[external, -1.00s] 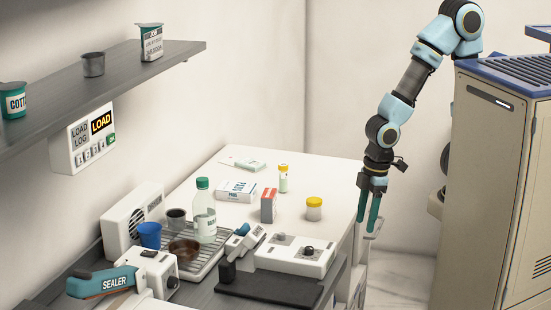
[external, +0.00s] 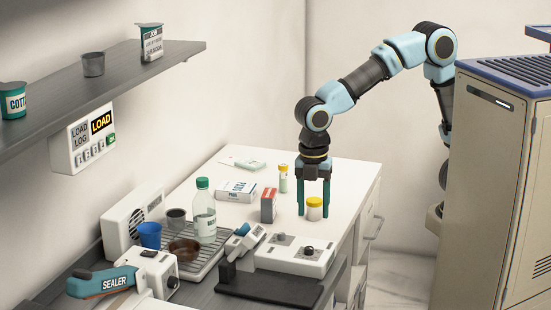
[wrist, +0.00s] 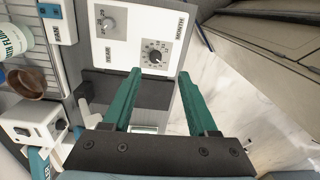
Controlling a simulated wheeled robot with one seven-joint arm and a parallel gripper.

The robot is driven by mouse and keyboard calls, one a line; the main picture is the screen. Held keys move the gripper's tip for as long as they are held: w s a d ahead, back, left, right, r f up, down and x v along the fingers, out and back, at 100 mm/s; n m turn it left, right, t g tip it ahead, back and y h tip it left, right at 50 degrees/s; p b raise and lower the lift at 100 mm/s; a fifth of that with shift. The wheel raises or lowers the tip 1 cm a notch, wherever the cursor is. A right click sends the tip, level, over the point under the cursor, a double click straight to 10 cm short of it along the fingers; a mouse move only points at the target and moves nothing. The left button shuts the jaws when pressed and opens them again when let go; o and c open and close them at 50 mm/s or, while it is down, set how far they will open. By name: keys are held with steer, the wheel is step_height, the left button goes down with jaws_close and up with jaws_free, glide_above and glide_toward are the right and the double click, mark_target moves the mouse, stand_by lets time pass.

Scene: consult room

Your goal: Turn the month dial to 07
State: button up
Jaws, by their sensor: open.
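The dial unit (external: 295,255) is a white box on the counter. It has a black knob (external: 308,249) and a grey knob (external: 281,237). In the wrist view the black knob (wrist: 154,54) has a ring of marks and sits by the label MONTH; the grey knob (wrist: 109,23) is to its left. The number it points to is too small to read. My gripper (external: 314,212) is open with its teal fingers pointing down, above and behind the unit. In the wrist view its fingertips (wrist: 158,75) are apart, with the month dial just beyond the gap.
A yellow-lidded jar (external: 314,209) overlaps my fingers in the external view. A bottle (external: 203,210) stands on the rack at left. A beige cabinet (external: 495,190) is at right.

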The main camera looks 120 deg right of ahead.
mark_target(309, 248)
steer(key=shift+n, duration=0.7)
steer(key=f, duration=0.3)
steer(key=f+p, duration=0.1)
steer(key=f, duration=0.2)
steer(key=w+f, duration=0.1)
steer(key=f, duration=0.2)
steer(key=shift+a+f, duration=0.1)
steer(key=shift+f, duration=0.2)
jaws_close()
